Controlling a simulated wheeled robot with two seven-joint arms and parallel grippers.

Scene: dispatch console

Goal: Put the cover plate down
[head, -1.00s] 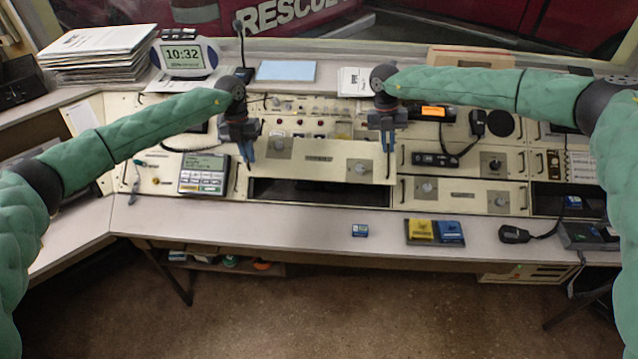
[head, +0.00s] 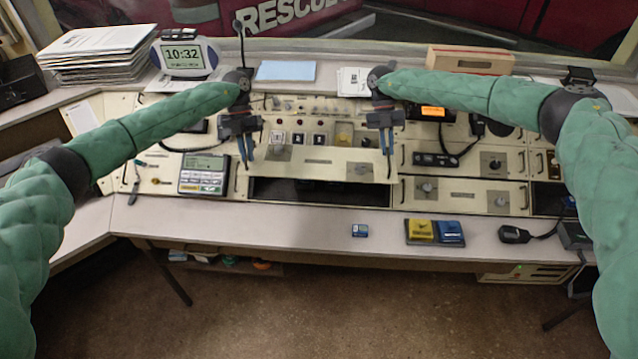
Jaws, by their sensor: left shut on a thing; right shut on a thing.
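The cover plate (head: 320,162) is a cream panel with a small dark label and a round knob near each end. It is held between my two grippers, over the upper edge of a dark open bay (head: 318,191) in the console. My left gripper (head: 245,160) points down and is shut on the plate's left end. My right gripper (head: 387,148) points down and is shut on its right end. I cannot tell whether the plate touches the console behind it.
The console desk (head: 290,222) is mostly clear in front of the bay. A keypad unit (head: 203,175) stands left of the bay; a handheld microphone (head: 515,234) lies on the right.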

